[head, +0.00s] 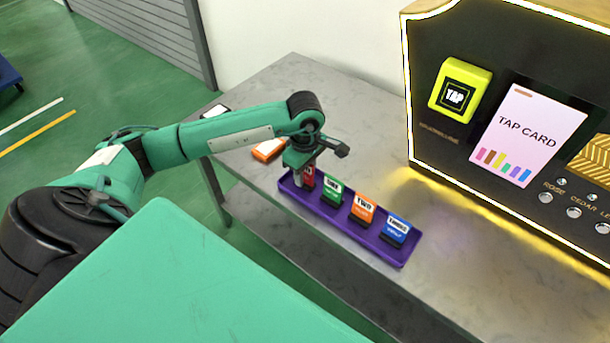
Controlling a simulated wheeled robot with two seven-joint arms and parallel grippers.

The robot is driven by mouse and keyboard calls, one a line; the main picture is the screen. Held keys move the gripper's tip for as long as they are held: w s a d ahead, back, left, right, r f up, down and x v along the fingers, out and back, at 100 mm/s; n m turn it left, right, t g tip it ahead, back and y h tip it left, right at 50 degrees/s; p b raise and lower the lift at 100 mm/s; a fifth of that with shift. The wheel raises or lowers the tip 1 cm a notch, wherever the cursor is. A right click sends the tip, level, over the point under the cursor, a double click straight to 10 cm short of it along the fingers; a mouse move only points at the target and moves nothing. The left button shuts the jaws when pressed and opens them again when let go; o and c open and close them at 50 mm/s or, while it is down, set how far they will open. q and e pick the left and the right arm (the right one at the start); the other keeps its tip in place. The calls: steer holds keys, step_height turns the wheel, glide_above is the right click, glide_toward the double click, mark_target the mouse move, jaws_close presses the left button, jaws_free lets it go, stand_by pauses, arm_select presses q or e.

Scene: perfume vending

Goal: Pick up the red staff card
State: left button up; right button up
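The red staff card (308,178) stands at the left end of a purple tray (350,240) on the grey table. It is partly hidden by my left gripper (303,177), which points down directly over it. The fingers are at the card's upper part, but I cannot tell whether they are closed on it. In the same tray, to the right, stand a green card (331,189), an orange card (361,208) and a blue card (395,230). My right gripper is not in view.
A black vending machine (450,172) with lit edges, a yellow tap reader (460,89) and a "TAP CARD" screen (527,135) stands at the right. An orange-and-white item (268,150) and a dark-and-white item (215,111) lie on the table (290,85). The table's front right is clear.

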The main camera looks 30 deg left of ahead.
arm_select(q)
jaws_close()
steer(key=shift+r, duration=0.15)
